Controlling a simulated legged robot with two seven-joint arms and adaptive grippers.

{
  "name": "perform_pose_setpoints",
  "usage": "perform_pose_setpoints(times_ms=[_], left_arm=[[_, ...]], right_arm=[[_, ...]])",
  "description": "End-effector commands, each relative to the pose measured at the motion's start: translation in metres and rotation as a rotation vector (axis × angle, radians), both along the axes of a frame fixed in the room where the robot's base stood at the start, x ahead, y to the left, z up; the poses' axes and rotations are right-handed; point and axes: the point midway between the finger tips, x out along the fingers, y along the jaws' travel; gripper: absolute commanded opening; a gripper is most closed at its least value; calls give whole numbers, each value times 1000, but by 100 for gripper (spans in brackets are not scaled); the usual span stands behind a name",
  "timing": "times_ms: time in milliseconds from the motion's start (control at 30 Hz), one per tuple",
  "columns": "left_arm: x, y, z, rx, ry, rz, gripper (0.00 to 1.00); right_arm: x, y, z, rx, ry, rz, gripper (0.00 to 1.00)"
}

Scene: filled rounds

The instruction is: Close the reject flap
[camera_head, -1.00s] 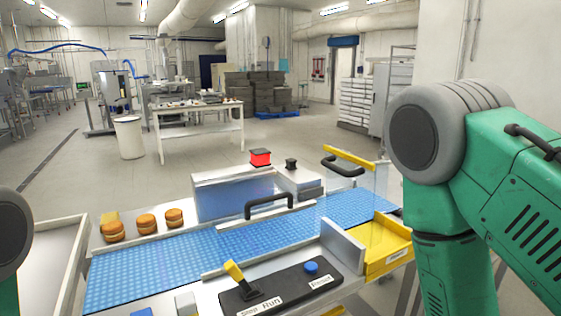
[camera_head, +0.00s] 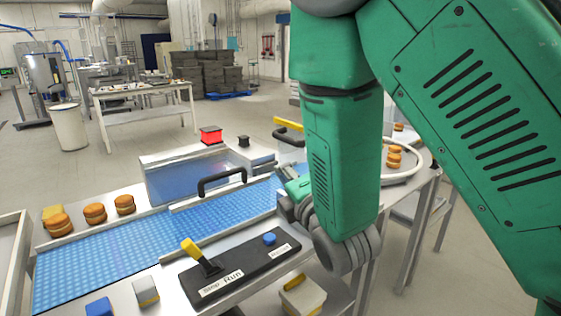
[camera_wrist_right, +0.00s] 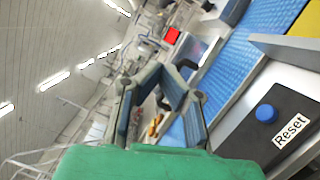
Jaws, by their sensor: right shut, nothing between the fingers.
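I cannot pick out the reject flap for certain. The upright grey plate and yellow tray at the right of the control panel showed earlier; my right arm now covers that place in the head view. My right gripper (camera_head: 287,180) is shut and empty, near the right part of the blue belt (camera_head: 105,258). In the right wrist view its fingers (camera_wrist_right: 160,72) point away from the camera, with the blue belt (camera_wrist_right: 265,20) to their right. A yellow surface (camera_wrist_right: 290,50) shows at the right edge there. My left gripper is out of view.
The control panel (camera_head: 240,272) has a yellow lever (camera_head: 195,252) and a blue Reset button (camera_head: 269,239). A clear hood with a black handle (camera_head: 222,180) spans the belt. A red lamp (camera_head: 211,134) stands behind. Buns (camera_head: 95,213) sit at the left.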

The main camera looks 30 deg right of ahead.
Motion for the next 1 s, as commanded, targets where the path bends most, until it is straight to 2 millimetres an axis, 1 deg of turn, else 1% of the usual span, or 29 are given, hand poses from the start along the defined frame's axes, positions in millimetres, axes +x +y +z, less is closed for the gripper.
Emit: perform_pose_setpoints(times_ms=[33,333,367,400,467,600,700,800,1000], left_arm=[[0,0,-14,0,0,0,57],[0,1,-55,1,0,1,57],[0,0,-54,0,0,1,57],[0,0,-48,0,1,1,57],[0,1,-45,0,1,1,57],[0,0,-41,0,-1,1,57],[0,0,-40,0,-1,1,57],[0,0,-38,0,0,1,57],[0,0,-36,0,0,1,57]], right_arm=[[2,0,-4,0,-6,1,0],[6,-3,-3,-2,-3,4,0],[11,-4,-1,0,-2,4,0],[22,-7,2,3,0,3,0],[36,-10,4,3,-1,2,0],[66,-14,6,2,0,3,0],[85,-17,8,1,-1,2,0],[81,-35,14,2,0,-1,0],[82,-51,18,-2,1,2,0]])
